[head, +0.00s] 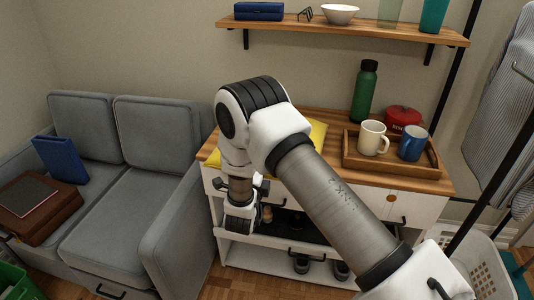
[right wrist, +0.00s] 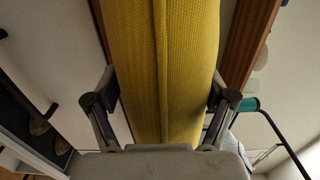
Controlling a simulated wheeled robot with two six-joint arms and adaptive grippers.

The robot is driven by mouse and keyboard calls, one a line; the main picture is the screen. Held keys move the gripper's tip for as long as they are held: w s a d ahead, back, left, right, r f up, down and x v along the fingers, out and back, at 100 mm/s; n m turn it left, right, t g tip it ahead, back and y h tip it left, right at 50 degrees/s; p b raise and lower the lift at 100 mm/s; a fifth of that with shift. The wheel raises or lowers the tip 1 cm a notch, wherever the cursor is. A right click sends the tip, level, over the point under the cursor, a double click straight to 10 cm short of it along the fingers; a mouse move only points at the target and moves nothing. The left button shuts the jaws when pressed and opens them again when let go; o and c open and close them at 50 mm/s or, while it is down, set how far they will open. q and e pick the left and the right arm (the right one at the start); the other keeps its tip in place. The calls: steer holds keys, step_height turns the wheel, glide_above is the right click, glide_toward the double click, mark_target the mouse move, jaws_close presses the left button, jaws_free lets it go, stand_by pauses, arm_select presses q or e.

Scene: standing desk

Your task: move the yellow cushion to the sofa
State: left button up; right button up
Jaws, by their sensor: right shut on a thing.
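The yellow cushion (head: 318,134) lies on the wooden top of the white cabinet (head: 215,158), largely hidden behind my right arm. In the right wrist view the cushion (right wrist: 180,60) fills the middle, seen along its edge with a seam. My right gripper (right wrist: 162,108) is shut on the cushion, one finger on each side. The grey sofa (head: 118,215) stands to the left of the cabinet. My left gripper is not in view.
A blue book (head: 61,159) and a brown case (head: 38,212) occupy the sofa's left side; its right seat is bare. A tray (head: 390,165) with two mugs, a green bottle (head: 365,92) and a red pot (head: 403,116) stand right of the cushion. A shelf (head: 345,29) hangs above.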

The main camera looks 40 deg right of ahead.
steer(key=shift+r, duration=0.45)
steer(key=r, duration=0.2)
steer(key=shift+s+a+r, duration=0.15)
steer(key=shift+a+r, duration=0.05)
steer(key=shift+r, duration=0.2)
steer(key=r+p+v, duration=0.1)
steer(key=p+v, duration=1.4)
steer(key=p, duration=0.1)
steer(key=shift+s, duration=0.3)
steer(key=shift+a+r, duration=0.1)
steer(key=shift+r, duration=0.1)
